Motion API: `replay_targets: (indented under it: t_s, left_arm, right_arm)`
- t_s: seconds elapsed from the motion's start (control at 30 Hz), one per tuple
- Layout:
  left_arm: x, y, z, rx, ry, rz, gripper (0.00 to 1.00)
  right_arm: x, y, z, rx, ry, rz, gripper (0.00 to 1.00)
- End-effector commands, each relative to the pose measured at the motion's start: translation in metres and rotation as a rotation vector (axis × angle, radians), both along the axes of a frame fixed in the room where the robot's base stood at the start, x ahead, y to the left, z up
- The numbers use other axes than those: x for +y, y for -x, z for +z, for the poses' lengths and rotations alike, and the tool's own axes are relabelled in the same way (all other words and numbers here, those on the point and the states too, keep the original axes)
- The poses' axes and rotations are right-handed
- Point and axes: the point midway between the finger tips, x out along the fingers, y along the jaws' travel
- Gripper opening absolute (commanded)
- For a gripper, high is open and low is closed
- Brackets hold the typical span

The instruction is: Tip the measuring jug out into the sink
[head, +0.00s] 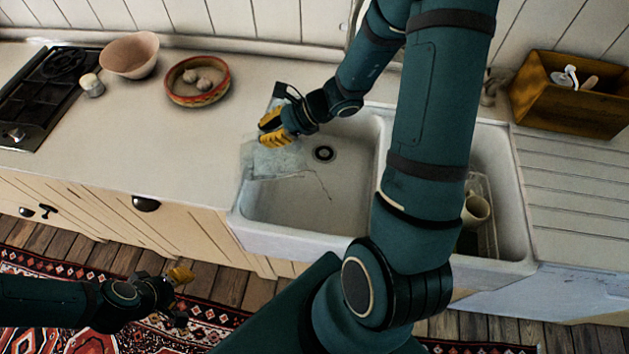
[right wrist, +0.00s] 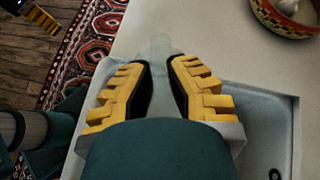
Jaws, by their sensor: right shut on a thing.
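The measuring jug (head: 270,163) is clear and pale, so its outline is faint in the head view. My right gripper (head: 272,131) is shut on the jug and holds it at the left end of the white sink (head: 345,183), over the rim. The jug looks tilted, but its mouth and contents cannot be made out. In the right wrist view the jug (right wrist: 160,48) shows between the yellow fingers (right wrist: 158,88). My left gripper (head: 183,296) hangs low in front of the cabinets, with its fingers apart and empty.
A patterned bowl (head: 198,94) with pale items, a pinkish bowl (head: 130,57) and a hob (head: 42,95) stand on the left counter. A cup (head: 476,209) sits in the right basin. A wooden box (head: 565,108) stands at the right. The left counter's front is clear.

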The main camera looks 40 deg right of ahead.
Motion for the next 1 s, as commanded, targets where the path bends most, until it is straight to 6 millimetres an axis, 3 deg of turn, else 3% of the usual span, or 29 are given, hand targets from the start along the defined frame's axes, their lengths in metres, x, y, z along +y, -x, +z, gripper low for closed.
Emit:
replay_targets:
  t_s: [1.0]
  left_arm:
    - [-0.001, -0.001, -0.018, 0.001, -0.004, 0.001, 0.49]
  right_arm:
    - [-0.001, 0.000, -0.010, -0.034, -0.042, -0.002, 0.00]
